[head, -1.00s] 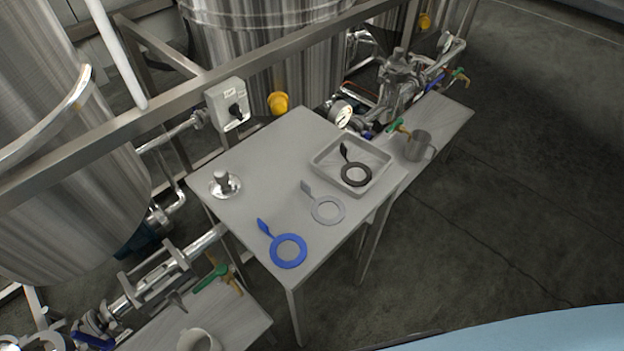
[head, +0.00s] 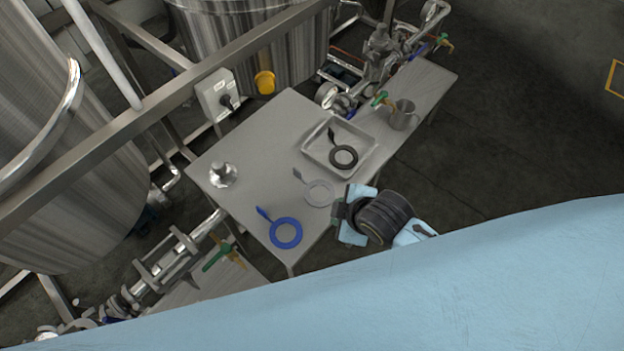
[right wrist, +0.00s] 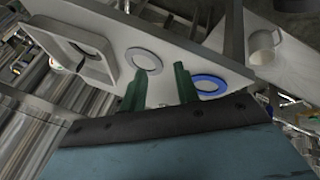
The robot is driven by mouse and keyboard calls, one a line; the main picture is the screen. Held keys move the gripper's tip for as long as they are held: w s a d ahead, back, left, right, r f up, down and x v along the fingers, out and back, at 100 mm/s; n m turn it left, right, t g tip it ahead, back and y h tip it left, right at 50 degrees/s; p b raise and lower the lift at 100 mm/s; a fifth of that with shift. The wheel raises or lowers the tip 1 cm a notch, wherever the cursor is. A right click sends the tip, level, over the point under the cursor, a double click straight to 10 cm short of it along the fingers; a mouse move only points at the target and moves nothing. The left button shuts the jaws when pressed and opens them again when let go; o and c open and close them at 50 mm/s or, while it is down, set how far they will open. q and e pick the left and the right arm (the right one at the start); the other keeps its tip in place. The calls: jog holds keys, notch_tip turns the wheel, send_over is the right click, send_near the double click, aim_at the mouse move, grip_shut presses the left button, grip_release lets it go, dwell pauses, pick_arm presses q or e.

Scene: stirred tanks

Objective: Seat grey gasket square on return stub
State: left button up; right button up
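The grey gasket (head: 307,190), a thin ring with a tab, lies flat on the table near its right edge. It also shows in the right wrist view (right wrist: 146,72). A short metal stub on a round flange (head: 223,174) stands at the table's left corner, with no gasket on it; I see no label marking it as the return stub. My right gripper (head: 340,211) is beside the table's right edge, close to the grey gasket. In the right wrist view its green fingers (right wrist: 158,88) are apart with nothing between them. My left gripper is not in view.
A blue gasket (head: 273,235) lies in front of the grey one. A black gasket (head: 343,167) lies in a shallow tray (head: 312,153) behind it. A metal mug (head: 402,116) stands on the bench at right. The table between stub and gaskets is clear.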

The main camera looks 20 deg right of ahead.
aim_at(301, 173)
jog(key=w+a+r+n+t+y+p, duration=0.1)
jog(key=w+a+r+n+y, duration=0.15)
jog(key=n, duration=0.85)
jog(key=w+a+r+n+t+y+p, duration=0.1)
jog(key=w+r+n, duration=0.25)
jog(key=n, duration=0.85)
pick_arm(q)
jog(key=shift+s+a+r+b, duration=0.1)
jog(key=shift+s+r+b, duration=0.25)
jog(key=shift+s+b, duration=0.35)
pick_arm(e)
jog(key=w+f+n, duration=0.2)
jog(key=w+f, duration=0.1)
jog(key=w+a+f+n, duration=0.1)
jog(key=w+f+n, duration=0.1)
jog(key=f, duration=0.2)
jog(key=w+a+f+n, duration=0.1)
jog(key=w+f+n, duration=0.1)
jog(key=w+f, duration=0.1)
jog(key=shift+w+f+n+g, duration=0.15)
jog(key=shift+w+n+g, duration=0.15)
jog(key=shift+w, duration=0.05)
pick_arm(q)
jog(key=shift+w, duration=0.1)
pick_arm(e)
jog(key=shift+c, duration=0.4)
grip_shut()
